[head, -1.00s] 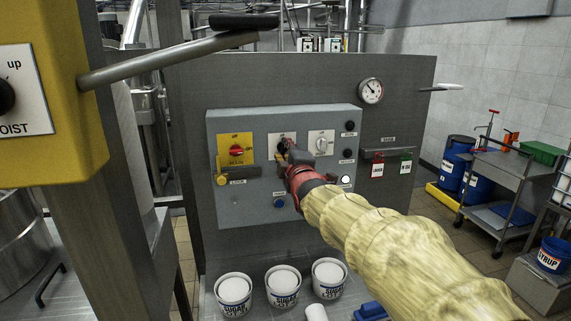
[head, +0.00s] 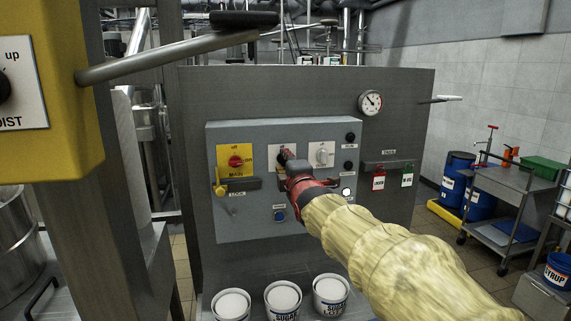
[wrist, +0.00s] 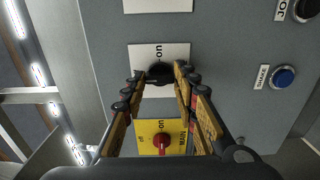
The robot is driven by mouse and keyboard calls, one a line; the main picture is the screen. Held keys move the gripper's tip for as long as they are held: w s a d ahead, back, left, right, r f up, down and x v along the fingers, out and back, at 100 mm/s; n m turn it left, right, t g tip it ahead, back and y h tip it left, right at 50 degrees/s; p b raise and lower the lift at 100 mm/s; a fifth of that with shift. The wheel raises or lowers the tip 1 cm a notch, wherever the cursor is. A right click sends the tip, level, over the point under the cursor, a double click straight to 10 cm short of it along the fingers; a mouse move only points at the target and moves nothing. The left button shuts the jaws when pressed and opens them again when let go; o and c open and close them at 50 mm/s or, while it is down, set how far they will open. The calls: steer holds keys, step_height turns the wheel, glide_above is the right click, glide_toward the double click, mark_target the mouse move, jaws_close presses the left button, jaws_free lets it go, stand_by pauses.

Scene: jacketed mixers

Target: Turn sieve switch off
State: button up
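The grey control panel (head: 252,215) carries three rotary switches in a row. The middle one is a black knob (wrist: 160,72) on a white plate (head: 276,150); "on" is readable in the wrist view, its name is not. My gripper (head: 287,158) is in front of this middle switch and hides most of it in the head view. In the wrist view my gripper (wrist: 159,78) has its fingers spread on both sides of the knob, with narrow gaps seeming to remain. The knob's pointer direction cannot be told.
The yellow-plated main switch (head: 235,161) with a red knob is left of the middle switch, a white knob (head: 321,154) right of it. A blue shake button (head: 280,214) is below. A steel lever (head: 170,58) crosses the upper left. Sugar buckets (head: 283,299) stand below the panel.

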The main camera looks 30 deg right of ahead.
steer(key=o, duration=0.4)
steer(key=v, duration=1.2)
stand_by(0.6)
